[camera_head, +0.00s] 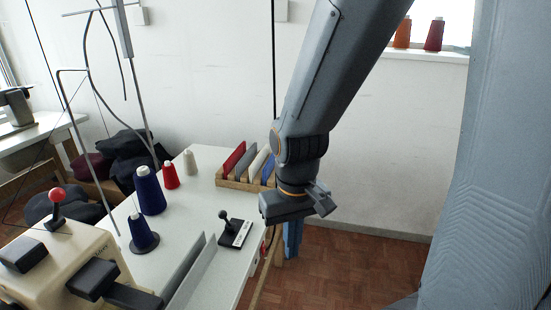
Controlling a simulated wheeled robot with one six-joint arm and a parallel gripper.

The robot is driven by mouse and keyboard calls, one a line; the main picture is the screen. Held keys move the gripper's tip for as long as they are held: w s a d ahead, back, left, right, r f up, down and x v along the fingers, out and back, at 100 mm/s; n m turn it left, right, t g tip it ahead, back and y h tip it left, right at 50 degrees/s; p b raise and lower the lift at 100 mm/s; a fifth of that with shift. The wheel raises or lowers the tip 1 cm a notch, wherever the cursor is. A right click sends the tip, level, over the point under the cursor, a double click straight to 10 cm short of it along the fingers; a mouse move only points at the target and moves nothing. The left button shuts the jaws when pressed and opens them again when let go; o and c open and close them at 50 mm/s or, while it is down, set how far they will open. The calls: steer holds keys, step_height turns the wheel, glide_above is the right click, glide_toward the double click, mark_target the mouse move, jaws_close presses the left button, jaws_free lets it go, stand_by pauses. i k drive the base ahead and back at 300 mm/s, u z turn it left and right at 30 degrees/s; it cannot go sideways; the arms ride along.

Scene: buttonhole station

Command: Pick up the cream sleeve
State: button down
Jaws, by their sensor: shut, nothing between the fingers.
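The cream sleeve (258,162) stands upright in a wooden rack (240,184) at the right back corner of the white table, between a grey piece and a blue piece. Its lower part is hidden by the rack's front. My gripper (296,205) hangs from the arm in front of and to the right of the rack, past the table's right edge in the picture. It is shut, holds nothing and appears apart from the sleeve. A bluish shape shows just below it; I cannot tell what it is.
Red (234,157) and grey (246,160) pieces stand left of the cream one, a blue piece (268,170) right. Thread cones (150,191) and a black-knobbed lever (235,232) stand on the table. A cream machine (65,265) fills the lower left. Floor (350,265) shows at right.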

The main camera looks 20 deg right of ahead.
mark_target(256, 166)
steer(key=z, duration=1.15)
steer(key=i, duration=2.25)
steer(key=u, duration=2.9)
